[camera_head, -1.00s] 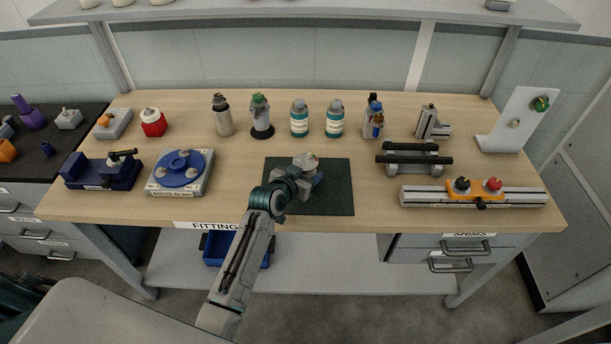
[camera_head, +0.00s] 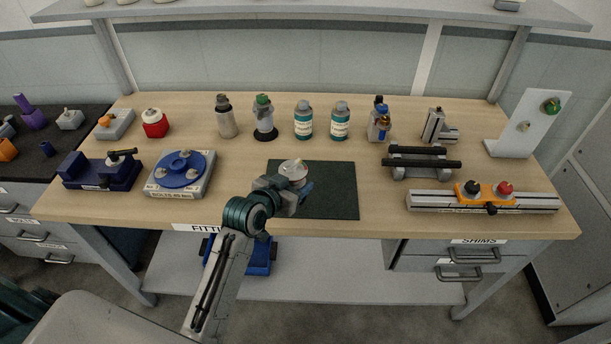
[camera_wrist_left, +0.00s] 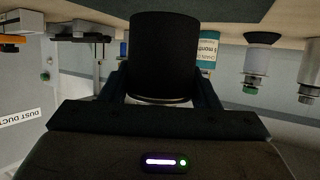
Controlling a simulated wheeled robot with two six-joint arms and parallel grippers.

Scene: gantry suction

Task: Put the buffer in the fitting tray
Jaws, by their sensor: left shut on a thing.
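My left gripper (camera_head: 297,190) is over the dark green mat (camera_head: 335,195). It is shut on a round piece with a pale metal top (camera_head: 293,168), which I take to be the buffer. In the left wrist view the buffer (camera_wrist_left: 165,55) is a thick black cylinder with a metal rim, between the fingers. Whether it touches the mat is unclear. A blue tray (camera_head: 262,256) sits on the lower shelf below the FITTING label (camera_head: 205,227), partly hidden by my arm. My right gripper is not in view.
Blue-and-grey turntable (camera_head: 181,172) and dark blue vice (camera_head: 100,171) stand left of the mat. Bottles (camera_head: 303,120) line the back. A black-barred stand (camera_head: 422,162) and a rail with knobs (camera_head: 483,199) are right. The tabletop edge overhangs the lower shelf (camera_head: 345,262).

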